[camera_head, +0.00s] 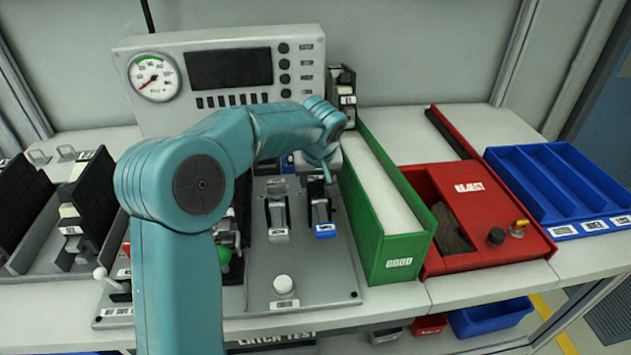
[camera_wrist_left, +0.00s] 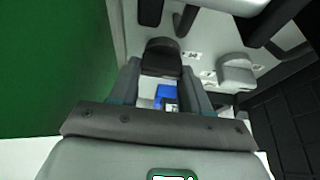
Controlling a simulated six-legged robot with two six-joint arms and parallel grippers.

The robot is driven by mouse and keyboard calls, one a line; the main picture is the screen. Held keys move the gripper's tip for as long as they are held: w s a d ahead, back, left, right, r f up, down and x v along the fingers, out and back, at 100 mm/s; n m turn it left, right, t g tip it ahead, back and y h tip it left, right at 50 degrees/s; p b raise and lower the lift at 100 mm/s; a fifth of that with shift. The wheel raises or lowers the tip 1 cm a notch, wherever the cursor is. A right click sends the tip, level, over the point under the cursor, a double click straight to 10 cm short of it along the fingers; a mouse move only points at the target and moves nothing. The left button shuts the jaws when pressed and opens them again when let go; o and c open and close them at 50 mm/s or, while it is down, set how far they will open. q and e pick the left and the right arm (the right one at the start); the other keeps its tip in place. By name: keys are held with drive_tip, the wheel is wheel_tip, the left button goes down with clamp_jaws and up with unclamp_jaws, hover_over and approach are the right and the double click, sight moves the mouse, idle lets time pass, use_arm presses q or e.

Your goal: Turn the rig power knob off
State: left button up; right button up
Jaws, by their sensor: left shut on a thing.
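My left gripper (camera_head: 328,172) is at the upper right of the grey control panel (camera_head: 318,283), beside the green bin and pointing down. In the left wrist view a dark rounded knob (camera_wrist_left: 162,57), which I take as the rig power knob, sits between the tips of my left gripper (camera_wrist_left: 161,75), shut on it. Its markings are too small to read. In the head view the knob is hidden behind the gripper. A light grey rounded knob (camera_wrist_left: 236,72) stands beside it. My right gripper is not in view.
The green GOOD bin (camera_head: 408,252) stands close on the right of the panel. Clamps (camera_head: 276,212) and a white button (camera_head: 283,285) are on the panel. A gauge console (camera_head: 228,75) stands behind. A red REJECT box (camera_head: 480,222) and blue tray (camera_head: 560,185) are farther right.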

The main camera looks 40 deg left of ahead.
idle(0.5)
use_arm(q)
drive_tip(key=o, duration=1.1)
drive_tip(key=shift+c, duration=0.2)
drive_tip(key=p+v, duration=0.2)
drive_tip(key=v, duration=1.4)
drive_tip(key=shift+r, duration=0.1)
